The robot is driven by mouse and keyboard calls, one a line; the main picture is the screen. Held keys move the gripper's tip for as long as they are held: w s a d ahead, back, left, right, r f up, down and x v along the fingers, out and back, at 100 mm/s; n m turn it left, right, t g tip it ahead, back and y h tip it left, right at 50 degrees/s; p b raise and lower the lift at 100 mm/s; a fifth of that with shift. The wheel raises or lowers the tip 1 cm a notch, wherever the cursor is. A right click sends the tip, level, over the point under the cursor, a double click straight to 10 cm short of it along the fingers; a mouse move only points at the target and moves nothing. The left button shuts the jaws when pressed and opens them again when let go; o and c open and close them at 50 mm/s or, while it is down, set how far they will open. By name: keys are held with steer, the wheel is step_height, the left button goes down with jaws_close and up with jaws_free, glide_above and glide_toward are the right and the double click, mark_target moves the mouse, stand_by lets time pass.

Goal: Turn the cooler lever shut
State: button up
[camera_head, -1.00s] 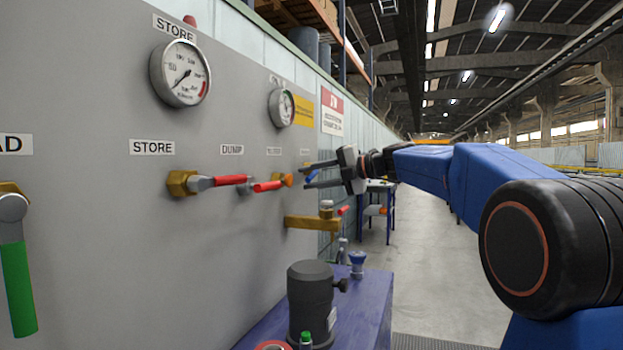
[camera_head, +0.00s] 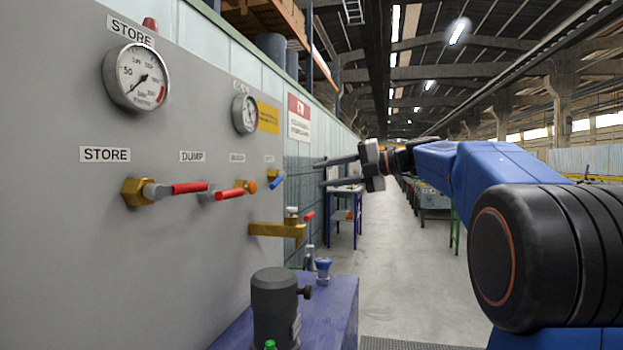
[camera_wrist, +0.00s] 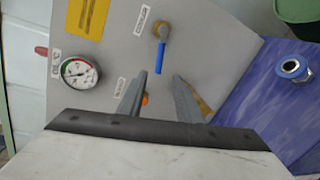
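The cooler lever is taken to be the blue lever (camera_head: 277,182) on a brass valve at the far right end of the grey panel. In the wrist view the blue lever (camera_wrist: 161,58) hangs from its brass fitting, its free end pointing toward the gap between my fingers. A small label beside it is too blurred to read surely. My gripper (camera_head: 322,174) is open and empty, right of the blue lever in the head view, with clear space between them. In the wrist view my gripper (camera_wrist: 160,80) shows two spread fingers; neither visibly touches the lever.
Red levers for STORE (camera_head: 188,188) and DUMP (camera_head: 230,194) stick out left of the blue one, with an orange knob (camera_head: 249,187) nearby. A brass pipe (camera_head: 275,229) juts out below. A purple bench (camera_head: 330,300) carries a dark cylinder (camera_head: 274,305). The aisle at right is open.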

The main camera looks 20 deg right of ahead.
mark_target(278, 181)
steer(key=shift+v, duration=1.05)
steer(key=c, duration=0.7)
steer(key=shift+w+a+f+n, duration=0.1)
steer(key=shift+a+f+n, duration=0.05)
steer(key=shift+n, duration=0.35)
jaws_close()
steer(key=w+a+f+n+h, duration=0.1)
steer(key=w+a+n, duration=0.3)
steer(key=n, duration=0.4)
steer(key=w+a+f+n+g+h, duration=0.1)
steer(key=w+a+f+n+h, duration=0.1)
steer(key=a+n, duration=0.5)
steer(key=shift+w+f+n+h, duration=0.3)
steer(key=shift+w+f+n, duration=0.3)
steer(key=shift+w, duration=0.45)
